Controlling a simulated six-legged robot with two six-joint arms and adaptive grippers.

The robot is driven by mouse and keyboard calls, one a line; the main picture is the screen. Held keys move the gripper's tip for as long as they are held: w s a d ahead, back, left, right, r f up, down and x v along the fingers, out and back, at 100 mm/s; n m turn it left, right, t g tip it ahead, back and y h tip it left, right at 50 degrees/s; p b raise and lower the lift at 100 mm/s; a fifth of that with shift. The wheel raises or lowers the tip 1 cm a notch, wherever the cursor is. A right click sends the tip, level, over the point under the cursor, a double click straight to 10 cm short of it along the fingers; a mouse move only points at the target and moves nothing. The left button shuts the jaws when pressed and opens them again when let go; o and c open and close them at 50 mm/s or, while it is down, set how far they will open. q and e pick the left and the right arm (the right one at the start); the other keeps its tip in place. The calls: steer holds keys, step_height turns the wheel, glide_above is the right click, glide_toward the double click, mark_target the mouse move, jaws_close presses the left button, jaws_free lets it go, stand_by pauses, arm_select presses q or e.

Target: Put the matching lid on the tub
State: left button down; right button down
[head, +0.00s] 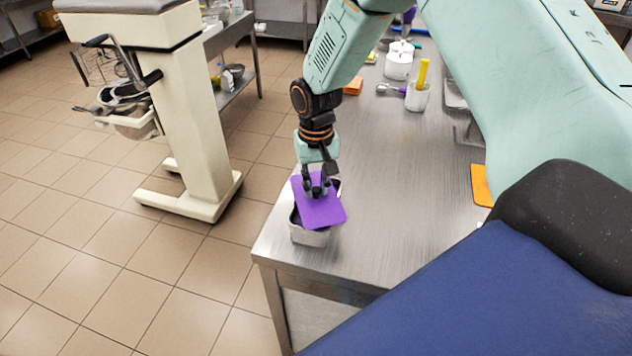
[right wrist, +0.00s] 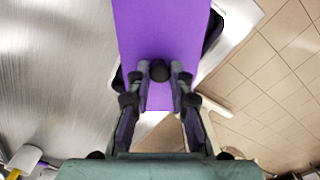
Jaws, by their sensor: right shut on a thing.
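A purple rectangular lid (head: 322,209) is in my right gripper (head: 318,190), over the tub at the near left corner of the steel table. The gripper is shut on the lid's top, at a black knob (right wrist: 160,70) that shows between the fingers in the right wrist view. The metal tub (head: 311,236) is mostly hidden under the lid. Its dark inside shows at the edges, so the lid sits turned against the rim. I cannot tell whether lid and tub touch. My left gripper is not in view.
The steel table (head: 370,170) is bare around the tub. An orange lid (head: 481,185) lies at its right, partly behind my arm. A white cup (head: 417,96) with a yellow-handled tool and a white container (head: 399,62) stand farther back. A cream mixer stand (head: 190,110) is left.

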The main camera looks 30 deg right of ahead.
steer(key=shift+s, duration=0.1)
stand_by(0.5)
stand_by(0.3)
stand_by(0.4)
steer(key=shift+f+p, duration=0.15)
steer(key=shift+p, duration=0.6)
stand_by(0.4)
stand_by(0.3)
steer(key=c, duration=1.1)
jaws_free()
steer(key=o, duration=0.4)
